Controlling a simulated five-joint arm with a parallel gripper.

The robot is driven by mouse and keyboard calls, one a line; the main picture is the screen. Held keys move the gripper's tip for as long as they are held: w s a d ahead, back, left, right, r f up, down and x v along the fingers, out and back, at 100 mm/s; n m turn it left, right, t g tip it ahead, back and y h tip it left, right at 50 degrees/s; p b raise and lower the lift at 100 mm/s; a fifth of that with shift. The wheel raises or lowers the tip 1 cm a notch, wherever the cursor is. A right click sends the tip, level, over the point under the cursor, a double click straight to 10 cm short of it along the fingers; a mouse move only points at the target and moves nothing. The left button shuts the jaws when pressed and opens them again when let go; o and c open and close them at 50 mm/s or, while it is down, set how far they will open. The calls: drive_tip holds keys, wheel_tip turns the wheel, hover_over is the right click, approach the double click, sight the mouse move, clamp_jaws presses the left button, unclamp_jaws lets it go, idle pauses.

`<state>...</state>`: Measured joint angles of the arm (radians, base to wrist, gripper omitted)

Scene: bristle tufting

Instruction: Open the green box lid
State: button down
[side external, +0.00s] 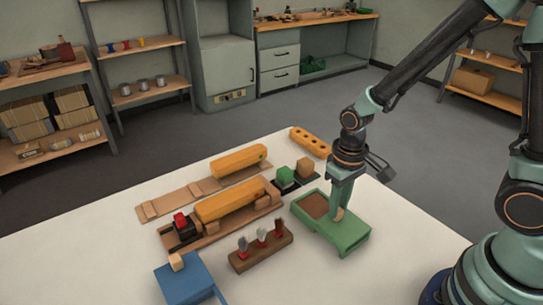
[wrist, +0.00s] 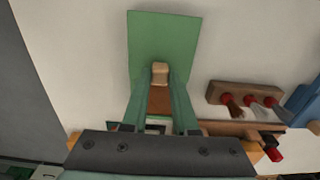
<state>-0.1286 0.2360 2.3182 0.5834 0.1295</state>
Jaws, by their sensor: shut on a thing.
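The green box (side external: 309,224) stands on the right part of the white table. Its green lid (side external: 350,235) lies over the near end and reaches past it, with brown contents showing at the far end. In the wrist view the lid (wrist: 162,32) is a flat green panel with a small wooden knob (wrist: 160,73). My gripper (side external: 338,213) points down over the box with its fingers shut on the knob, which also shows between the fingertips in the side view. In the wrist view the fingers partly hide the brown inside.
A wooden block with three tufts (side external: 262,249) stands left of the box. A blue box (side external: 185,283) is at the front left. The table's right front is clear.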

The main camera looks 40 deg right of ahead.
drive_tip(key=shift+s, duration=0.2)
drive_tip(key=c, duration=0.7)
unclamp_jaws()
drive_tip(key=shift+w+r, duration=0.1)
drive_tip(key=shift+r, duration=0.55)
wheel_tip(320, 180, up, 11)
drive_tip(key=shift+f, duration=0.1)
